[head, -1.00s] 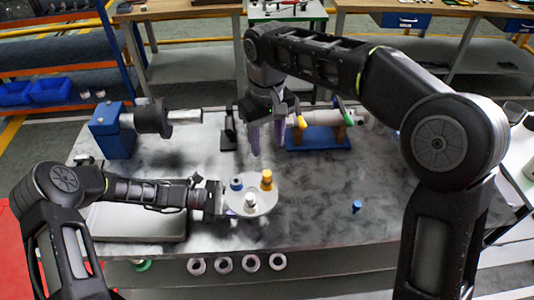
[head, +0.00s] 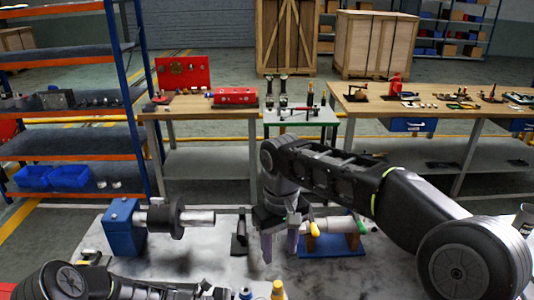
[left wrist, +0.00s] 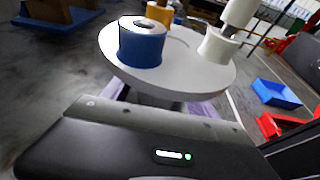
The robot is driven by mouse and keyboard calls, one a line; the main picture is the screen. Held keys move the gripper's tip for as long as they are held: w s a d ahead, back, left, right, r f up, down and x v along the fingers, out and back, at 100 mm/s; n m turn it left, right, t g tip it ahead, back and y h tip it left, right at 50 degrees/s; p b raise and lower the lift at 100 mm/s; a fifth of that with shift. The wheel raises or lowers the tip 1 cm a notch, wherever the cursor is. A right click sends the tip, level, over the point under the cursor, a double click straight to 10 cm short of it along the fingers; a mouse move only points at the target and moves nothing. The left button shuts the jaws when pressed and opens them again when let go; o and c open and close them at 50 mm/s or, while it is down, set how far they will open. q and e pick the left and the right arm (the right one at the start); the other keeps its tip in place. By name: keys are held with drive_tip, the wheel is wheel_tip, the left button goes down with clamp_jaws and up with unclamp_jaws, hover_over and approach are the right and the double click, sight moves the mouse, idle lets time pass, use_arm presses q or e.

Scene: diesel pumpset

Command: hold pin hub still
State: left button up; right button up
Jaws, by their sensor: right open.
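The pin hub is a pale round plate (left wrist: 190,78) carrying a blue collar (left wrist: 142,42), a white stepped pin (left wrist: 220,45) and a yellow pin (left wrist: 160,13) in the left wrist view. In the head view only the tops of its blue piece (head: 246,293) and yellow pin (head: 278,291) show at the bottom edge. My left gripper (left wrist: 160,102) is at the hub, its purple fingers reaching under the plate on two sides. The plate hides their tips and any contact. My right gripper (head: 280,247) is open and empty, pointing down beyond the hub.
A blue block with a grey shaft (head: 122,228) stands at the table's left. A blue stand (head: 330,246) holding a pale cylinder is close right of my right gripper. A small black stand (head: 239,240) is left of it. Grey tabletop (head: 195,268) is clear between.

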use_arm(q)
drive_tip(key=shift+o, duration=0.9)
drive_tip(key=shift+a, duration=0.1)
drive_tip(key=v, duration=1.2)
drive_tip(key=shift+s, duration=0.1)
